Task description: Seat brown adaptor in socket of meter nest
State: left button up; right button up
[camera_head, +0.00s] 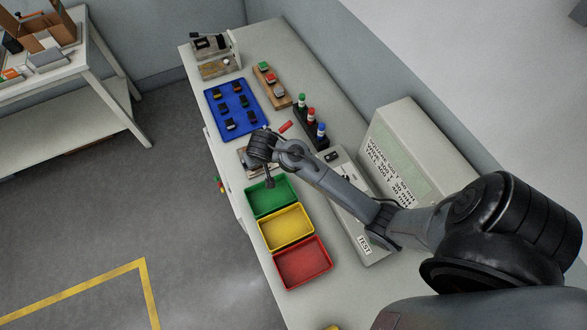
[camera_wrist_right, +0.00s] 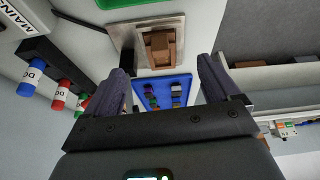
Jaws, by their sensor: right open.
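The brown adaptor (camera_wrist_right: 160,46) shows in the right wrist view as a blocky brown piece on the pale metal plate of the meter nest (camera_wrist_right: 122,32). Whether it is fully down in the socket I cannot tell. My right gripper (camera_wrist_right: 165,66) is open, its two dark fingers apart with the adaptor in line with the gap and apart from both fingers. In the head view my right gripper (camera_head: 265,170) is over the nest, between the blue tray and the green bin, and hides most of the nest and the adaptor. My left gripper is not in view.
Green (camera_head: 273,196), yellow (camera_head: 286,227) and red (camera_head: 302,263) bins line the bench's front side. A blue tray (camera_head: 215,98) holds several dark connectors.

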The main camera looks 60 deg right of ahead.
jog(key=s+a+r+n+y, duration=0.1)
jog(key=s+a+n, duration=0.2)
jog(key=s, duration=0.8)
jog(key=s+a+r+n+y, duration=0.1)
jog(key=s+a+r+n, duration=0.1)
jog(key=s+a+n, duration=0.2)
jog(key=s+a, duration=0.3)
jog(key=s, duration=0.5)
jog(key=shift+s+a+r, duration=0.15)
jog(key=shift+a+r, duration=0.05)
jog(key=shift+r, duration=0.1)
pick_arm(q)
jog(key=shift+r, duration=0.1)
pick_arm(e)
jog(key=shift+r, duration=0.1)
